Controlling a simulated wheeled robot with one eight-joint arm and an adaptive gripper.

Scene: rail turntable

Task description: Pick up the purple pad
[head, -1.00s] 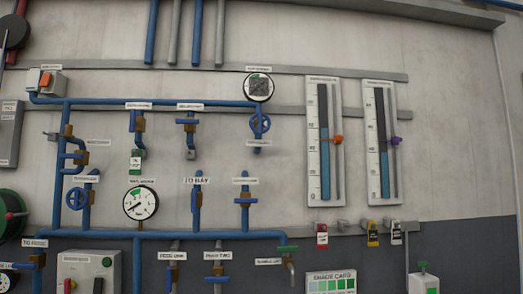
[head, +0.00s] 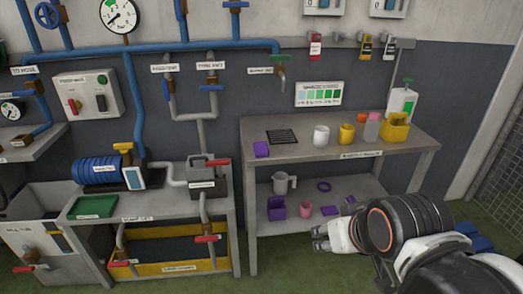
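Several purple things show in the head view, and I cannot tell for sure which is the pad. A small flat purple piece (head: 329,210) lies on the bench's lower shelf, right of a pink cup (head: 305,211). A purple block (head: 261,149) sits on the bench top at its left end. A purple open box (head: 276,207) and a purple ring (head: 323,185) are also on the lower shelf. My gripper (head: 318,238) is in front of the lower shelf, apart from these things as far as I can see. Its fingers are too small to read, and my arm hides the shelf's right part.
The bench (head: 300,153) also carries a white cup (head: 321,136), a yellow cup (head: 346,134), a pink bottle (head: 372,127) and a yellow holder (head: 396,130). A grey jug (head: 284,183) stands on the lower shelf. A pump stand (head: 150,207) is at left, with green floor between.

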